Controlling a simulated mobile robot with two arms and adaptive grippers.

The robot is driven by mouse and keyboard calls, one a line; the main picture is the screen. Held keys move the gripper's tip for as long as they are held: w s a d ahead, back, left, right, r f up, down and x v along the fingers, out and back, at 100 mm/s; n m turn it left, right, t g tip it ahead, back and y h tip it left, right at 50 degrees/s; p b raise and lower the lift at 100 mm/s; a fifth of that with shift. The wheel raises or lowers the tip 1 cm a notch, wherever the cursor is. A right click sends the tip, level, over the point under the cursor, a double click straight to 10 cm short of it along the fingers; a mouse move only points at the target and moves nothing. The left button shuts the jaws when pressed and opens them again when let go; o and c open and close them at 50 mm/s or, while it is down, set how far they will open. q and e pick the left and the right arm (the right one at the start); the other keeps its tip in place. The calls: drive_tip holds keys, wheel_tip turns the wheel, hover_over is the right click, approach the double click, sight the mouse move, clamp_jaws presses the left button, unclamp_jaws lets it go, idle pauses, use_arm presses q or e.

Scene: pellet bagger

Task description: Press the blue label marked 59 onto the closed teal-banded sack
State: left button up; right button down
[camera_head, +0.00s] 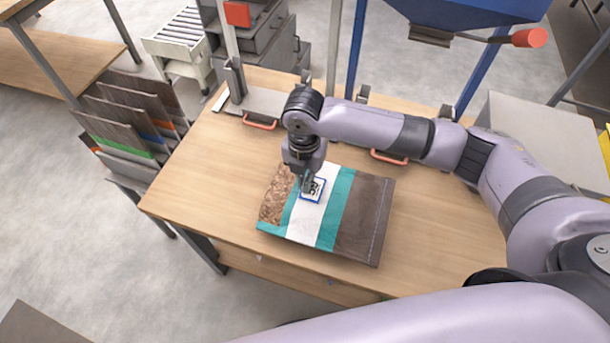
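The teal-banded sack (357,222) lies flat on the wooden table, brown with a white panel between two teal bands and a patch of pellets showing at its left end. The blue-bordered label (316,193) is at the white panel, and its dark number is partly hidden by the gripper. My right gripper (307,186) points down onto the label with its fingertips at the label's upper left part. The fingers are too small and overlapped to tell whether they are open or shut. My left gripper is out of view.
The wooden table (190,185) is clear left of the sack. Metal fixtures with red handles (259,124) line its back edge. A blue hopper (465,12) hangs above at the back right. A rack of folded sacks (125,125) stands at the left.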

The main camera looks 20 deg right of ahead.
drive_tip(key=shift+f, duration=0.1)
idle(0.3)
drive_tip(key=shift+f, duration=0.25)
idle(0.5)
drive_tip(key=c, duration=1.7)
unclamp_jaws()
drive_tip(key=shift+s, duration=0.1)
drive_tip(key=shift+r, duration=0.15)
wheel_tip(320, 180, up, 12)
drive_tip(key=shift+a+f, duration=0.1)
